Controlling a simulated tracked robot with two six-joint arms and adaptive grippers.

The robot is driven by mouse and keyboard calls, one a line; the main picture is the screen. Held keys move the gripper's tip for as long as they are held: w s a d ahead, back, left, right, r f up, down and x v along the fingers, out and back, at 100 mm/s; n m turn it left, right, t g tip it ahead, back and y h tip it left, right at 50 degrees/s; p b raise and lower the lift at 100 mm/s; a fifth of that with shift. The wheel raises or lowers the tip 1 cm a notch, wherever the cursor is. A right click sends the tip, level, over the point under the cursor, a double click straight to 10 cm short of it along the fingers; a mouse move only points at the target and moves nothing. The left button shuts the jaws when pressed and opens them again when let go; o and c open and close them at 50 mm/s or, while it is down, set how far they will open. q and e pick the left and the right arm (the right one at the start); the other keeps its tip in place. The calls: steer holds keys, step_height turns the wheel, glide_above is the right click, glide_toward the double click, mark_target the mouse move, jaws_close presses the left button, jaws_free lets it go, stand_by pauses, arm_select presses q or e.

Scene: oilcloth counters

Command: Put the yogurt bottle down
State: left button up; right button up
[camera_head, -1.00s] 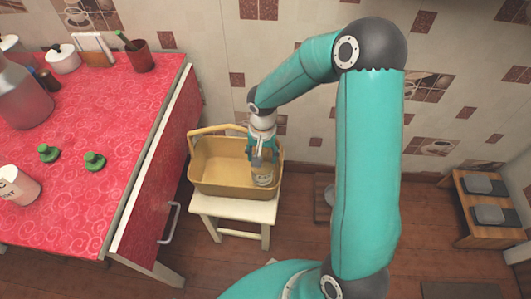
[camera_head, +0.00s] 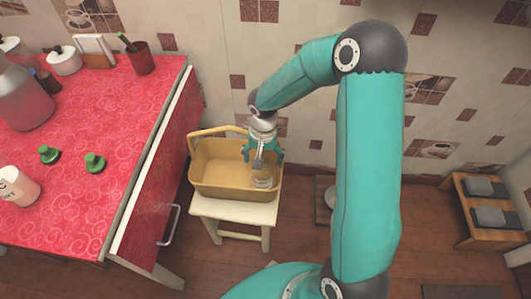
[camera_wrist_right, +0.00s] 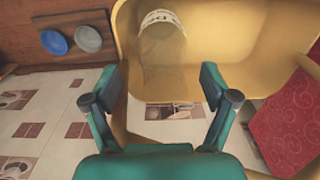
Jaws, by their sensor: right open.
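The yogurt bottle (camera_head: 261,180) stands in the right end of the yellow basket (camera_head: 220,187). In the right wrist view the bottle (camera_wrist_right: 163,65) shows as a clear, brownish body with a pale printed label, inside the basket (camera_wrist_right: 250,65). My right gripper (camera_head: 262,158) is directly above the bottle. In the wrist view its fingers (camera_wrist_right: 155,88) are spread apart on either side of the bottle's near end, with gaps to both fingers. The bottle's top is partly covered by the gripper in the head view. My left gripper is in neither view.
The basket sits on a small cream stool (camera_head: 235,212), its handle (camera_head: 218,130) along the back. A red-covered counter (camera_head: 75,190) stands to the left, with two green-topped items (camera_head: 95,163), a white cup (camera_head: 18,186) and a large jar (camera_head: 22,95). A low wooden rack (camera_head: 485,218) is at the right.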

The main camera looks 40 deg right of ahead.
step_height(320, 180, up, 12)
steer(key=p, duration=0.2)
steer(key=s+a+f+n+y, duration=0.25)
steer(key=a+f+n, duration=0.25)
steer(key=a+f, duration=1.05)
steer(key=s+a+f+n+y, duration=0.1)
steer(key=s+a+f+n, duration=0.2)
steer(key=s+a+f, duration=0.3)
step_height(320, 180, down, 3)
steer(key=s, duration=0.3)
steer(key=shift+r, duration=0.15)
steer(key=shift+y, duration=0.25)
